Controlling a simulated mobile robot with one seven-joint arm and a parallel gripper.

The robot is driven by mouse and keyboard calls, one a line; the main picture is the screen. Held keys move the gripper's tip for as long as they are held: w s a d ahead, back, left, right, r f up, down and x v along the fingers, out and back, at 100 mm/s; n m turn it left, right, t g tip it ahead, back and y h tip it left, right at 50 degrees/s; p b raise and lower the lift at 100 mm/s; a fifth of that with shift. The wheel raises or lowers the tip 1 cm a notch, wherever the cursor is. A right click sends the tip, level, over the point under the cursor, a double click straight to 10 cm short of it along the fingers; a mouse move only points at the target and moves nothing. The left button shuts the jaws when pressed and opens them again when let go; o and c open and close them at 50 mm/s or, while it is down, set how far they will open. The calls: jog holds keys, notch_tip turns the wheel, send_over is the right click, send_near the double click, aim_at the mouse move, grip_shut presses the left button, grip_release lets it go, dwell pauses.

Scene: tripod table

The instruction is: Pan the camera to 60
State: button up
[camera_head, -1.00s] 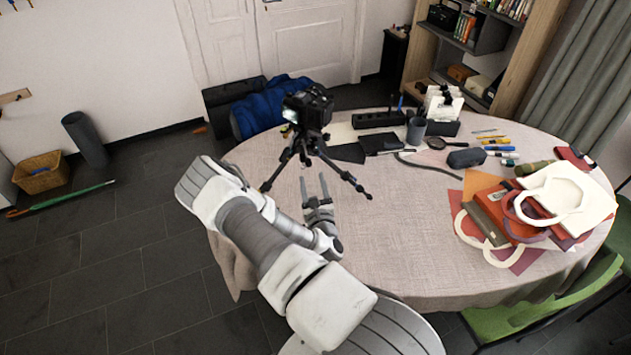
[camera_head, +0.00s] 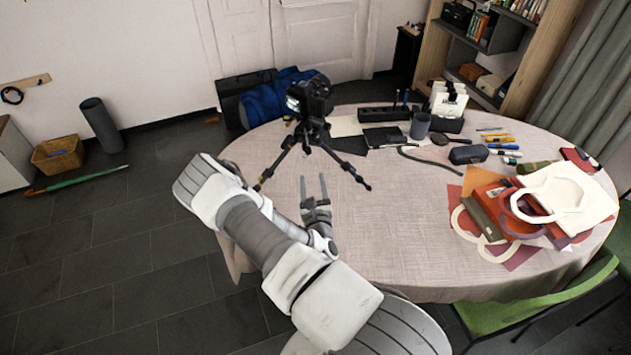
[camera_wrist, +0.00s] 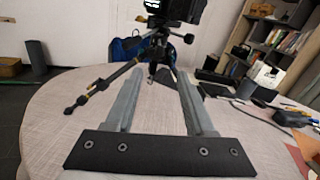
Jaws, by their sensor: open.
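A black camera (camera_head: 309,97) sits on a small black tripod (camera_head: 311,135) with spread legs, standing on the table (camera_head: 385,235) near its left edge. In the wrist view the camera (camera_wrist: 172,10) is cut off by the top edge, and the tripod (camera_wrist: 158,48) stands beyond my fingers. My gripper (camera_head: 314,186) is open and empty, just in front of the tripod and above the table. Its fingers point toward the tripod, and in the wrist view my gripper (camera_wrist: 158,95) shows a clear gap between them. It appears apart from the camera and tripod.
Bags and folders (camera_head: 530,205) lie at the table's right. A pencil cup (camera_head: 420,126), a power strip (camera_head: 388,114), a case (camera_head: 468,154) and pens are at the back. A green chair (camera_head: 540,300) stands at front right. The table's middle front is clear.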

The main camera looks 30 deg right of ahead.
jog(key=shift+s+a, duration=0.2)
jog(key=shift+s, duration=0.2)
dwell(0.4)
